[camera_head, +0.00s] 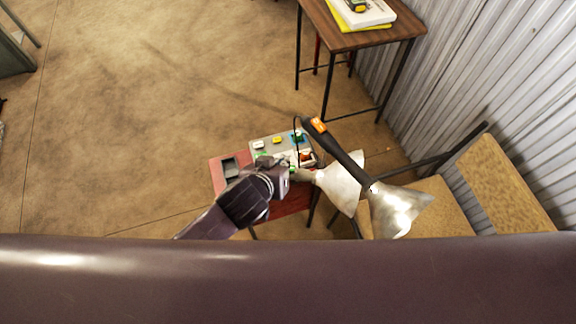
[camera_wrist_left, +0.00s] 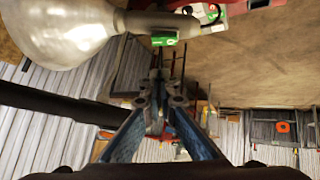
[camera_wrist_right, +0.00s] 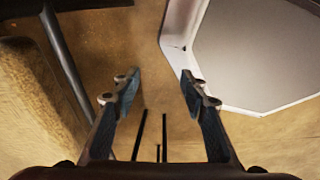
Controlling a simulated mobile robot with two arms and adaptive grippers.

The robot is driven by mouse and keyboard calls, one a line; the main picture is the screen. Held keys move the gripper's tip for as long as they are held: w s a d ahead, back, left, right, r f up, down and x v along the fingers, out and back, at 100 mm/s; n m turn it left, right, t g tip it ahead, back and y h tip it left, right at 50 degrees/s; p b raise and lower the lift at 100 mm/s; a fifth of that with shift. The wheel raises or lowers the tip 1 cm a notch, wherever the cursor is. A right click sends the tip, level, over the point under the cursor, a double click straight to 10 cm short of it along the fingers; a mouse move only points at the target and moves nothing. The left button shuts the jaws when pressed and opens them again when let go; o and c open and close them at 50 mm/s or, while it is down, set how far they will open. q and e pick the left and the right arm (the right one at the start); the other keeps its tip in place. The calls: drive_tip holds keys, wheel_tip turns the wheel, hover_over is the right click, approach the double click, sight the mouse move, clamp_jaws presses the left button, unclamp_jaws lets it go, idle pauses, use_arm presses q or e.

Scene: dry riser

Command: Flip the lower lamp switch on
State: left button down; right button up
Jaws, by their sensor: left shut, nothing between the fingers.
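A lamp with a dark arm (camera_head: 345,158) and two pale metal shades stands by the small red table. One shade (camera_head: 340,182) lies close right of my left gripper (camera_head: 292,174), which is shut and empty. An orange part (camera_head: 318,125) sits at the arm's upper end. In the left wrist view, a large shade (camera_wrist_left: 65,30) fills the top left, and a small green part (camera_wrist_left: 165,39) shows beside its neck, beyond the shut fingertips (camera_wrist_left: 161,88). I cannot tell which part is the lower switch, or its state. My right gripper (camera_wrist_right: 160,77) is open and empty.
A panel with coloured parts (camera_head: 263,147) rests on the red table (camera_head: 218,174), partly hidden by my left gripper. A wooden chair (camera_head: 440,200) stands at right. A brown table (camera_head: 350,40) is at the back by the corrugated wall (camera_head: 490,70).

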use_arm(q)
drive_tip(key=f, duration=0.2)
drive_tip(key=w+d+f, duration=0.1)
drive_tip(key=shift+w+f, duration=0.1)
drive_tip(key=shift+f, duration=0.3)
drive_tip(key=shift+d+f, duration=0.1)
drive_tip(key=shift+f, duration=0.65)
use_arm(e)
drive_tip(key=shift+s+d, duration=0.1)
drive_tip(key=shift+s, duration=0.5)
use_arm(q)
drive_tip(key=shift+d, duration=0.15)
use_arm(e)
drive_tip(key=shift+r, duration=0.15)
